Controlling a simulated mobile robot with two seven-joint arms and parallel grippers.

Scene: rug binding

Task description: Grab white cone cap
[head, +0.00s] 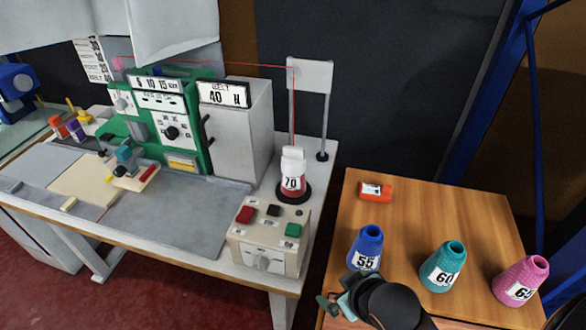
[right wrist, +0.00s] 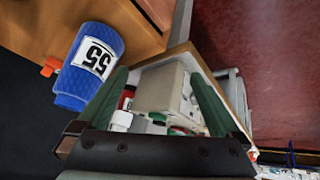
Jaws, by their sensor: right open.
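The white cone cap (head: 293,160) sits upright on top of a red cone marked 70 (head: 292,186). This cone stands on a dark round base on the machine table, behind the control box. My right gripper (head: 341,295) is low in the head view, in front of the blue cone, apart from the cap and nearer to me. In the right wrist view its two green fingers (right wrist: 158,76) are spread with nothing held between them. Small white and red shapes show beyond the fingers there, but I cannot tell surely which is the cap. My left gripper is not in view.
A wooden table (head: 420,205) carries a blue cone (head: 366,247), a teal cone (head: 443,266), a pink cone (head: 520,281) and an orange spool (head: 375,191) lying down. A control box (head: 266,240) with buttons stands before the cap. Thin posts with a white plate (head: 313,75) rise behind it.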

